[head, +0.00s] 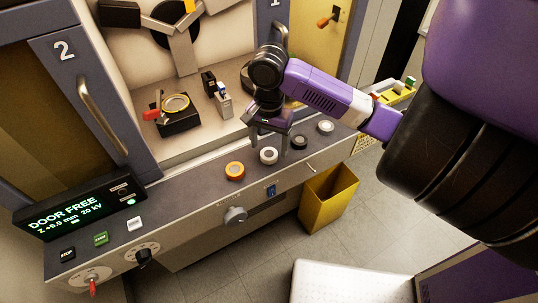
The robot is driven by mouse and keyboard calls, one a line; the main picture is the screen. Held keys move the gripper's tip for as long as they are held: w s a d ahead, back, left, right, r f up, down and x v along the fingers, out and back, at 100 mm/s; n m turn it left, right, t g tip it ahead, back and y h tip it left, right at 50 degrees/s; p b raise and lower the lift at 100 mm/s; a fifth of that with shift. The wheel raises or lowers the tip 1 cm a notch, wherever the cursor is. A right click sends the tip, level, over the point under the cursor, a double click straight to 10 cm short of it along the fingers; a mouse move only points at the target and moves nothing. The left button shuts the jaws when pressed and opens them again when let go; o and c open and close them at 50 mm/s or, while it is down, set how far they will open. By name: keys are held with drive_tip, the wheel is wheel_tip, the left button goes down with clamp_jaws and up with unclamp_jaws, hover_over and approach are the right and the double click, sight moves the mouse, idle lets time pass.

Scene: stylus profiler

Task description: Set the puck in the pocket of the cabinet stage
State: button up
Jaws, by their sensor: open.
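The frame does not show which is the task's puck. My gripper (269,146) points down, open, over the ledge around the white puck; I cannot tell whether it touches it. Inside the cabinet, a black stage block (180,124) carries a gold ring (175,102), with a red lever (152,115) at its left. The pocket's inside is not clear.
The cabinet front is open between door 2 (68,85) at left and door 1 (272,15) at right. Small blocks (222,101) stand on the cabinet floor right of the stage. A display reads DOOR FREE (75,208). A yellow bin (328,196) stands below the ledge.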

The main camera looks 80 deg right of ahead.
sight(269, 153)
drive_tip(key=shift+f, duration=1.65)
drive_tip(key=c, duration=1.4)
drive_tip(key=shift+r, duration=0.15)
wheel_tip(269, 153, up, 20)
drive_tip(key=shift+f+p, duration=0.1)
drive_tip(key=shift+p, duration=1)
